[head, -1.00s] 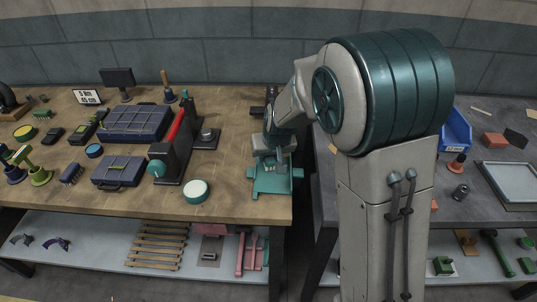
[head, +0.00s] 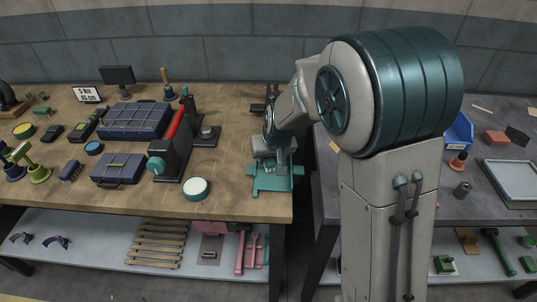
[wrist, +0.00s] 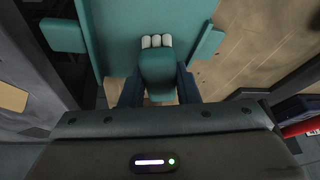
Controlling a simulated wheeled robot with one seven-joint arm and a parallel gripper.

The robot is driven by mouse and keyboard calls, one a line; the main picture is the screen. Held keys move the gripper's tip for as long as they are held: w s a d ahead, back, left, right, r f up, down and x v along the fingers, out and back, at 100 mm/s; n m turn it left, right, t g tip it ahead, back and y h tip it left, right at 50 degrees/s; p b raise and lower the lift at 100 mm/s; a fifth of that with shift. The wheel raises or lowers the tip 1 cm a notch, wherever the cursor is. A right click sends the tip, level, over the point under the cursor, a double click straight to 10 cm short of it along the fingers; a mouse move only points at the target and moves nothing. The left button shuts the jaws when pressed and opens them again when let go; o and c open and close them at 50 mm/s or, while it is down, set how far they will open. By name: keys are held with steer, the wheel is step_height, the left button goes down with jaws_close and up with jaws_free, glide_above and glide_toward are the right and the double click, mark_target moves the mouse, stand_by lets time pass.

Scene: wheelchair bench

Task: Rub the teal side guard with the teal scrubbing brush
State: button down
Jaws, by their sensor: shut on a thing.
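The teal side guard (head: 268,184) lies at the front right corner of the wooden bench. It fills the upper middle of the wrist view (wrist: 120,30). My gripper (wrist: 160,88) is shut on the teal scrubbing brush (wrist: 158,68), whose rounded teal back sits between the two dark fingers. Pale bristle tufts show at the brush's far end, over the guard. The brush looks to be at or just above the guard's surface; I cannot tell whether they touch. In the head view my arm hides the brush and part of the guard.
On the wooden bench (head: 235,150) left of the guard are a round teal-rimmed tin (head: 196,188), a dark machine with a red bar (head: 174,145) and dark blue cases (head: 134,120). A gap separates this bench from the grey bench (head: 460,205) at right. Bare wood lies left of the guard.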

steer(key=shift+w+f, duration=0.15)
steer(key=shift+w, duration=0.7)
steer(key=shift+s+f+b, duration=0.1)
steer(key=shift+s+b, duration=0.25)
steer(key=shift+s, duration=0.55)
steer(key=shift+w, duration=0.1)
steer(key=shift+w, duration=0.8)
steer(key=shift+s+d, duration=0.45)
steer(key=shift+a, duration=0.9)
steer(key=shift+r, duration=0.25)
